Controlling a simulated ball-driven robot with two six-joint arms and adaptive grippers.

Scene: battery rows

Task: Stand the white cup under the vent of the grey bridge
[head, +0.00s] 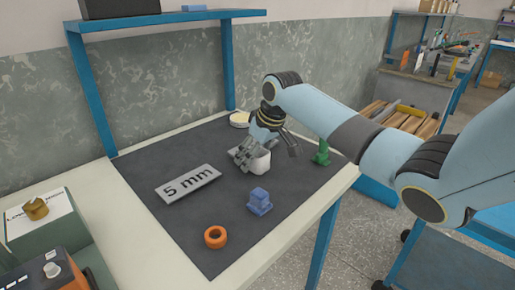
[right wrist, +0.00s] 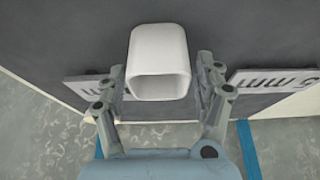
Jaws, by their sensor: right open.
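The white cup (head: 260,164) is on the dark mat, partly hidden by my right gripper (head: 265,152) in the head view. In the right wrist view the cup (right wrist: 158,50) has rounded square sides, its open end facing the camera. The open fingers of my right gripper (right wrist: 160,82) are on either side of it, with a gap visible at least on the left. I cannot make out a bridge with a vent. A grey piece (head: 238,154) beside the cup is mostly hidden by the gripper. My left gripper is out of view.
A grey "5 mm" plate (head: 188,182) lies left of the cup. A blue block (head: 259,202) and an orange ring (head: 215,237) are nearer the front. A green piece (head: 322,153) is to the right, a pale round piece (head: 239,119) behind. The front mat (head: 190,220) has free room.

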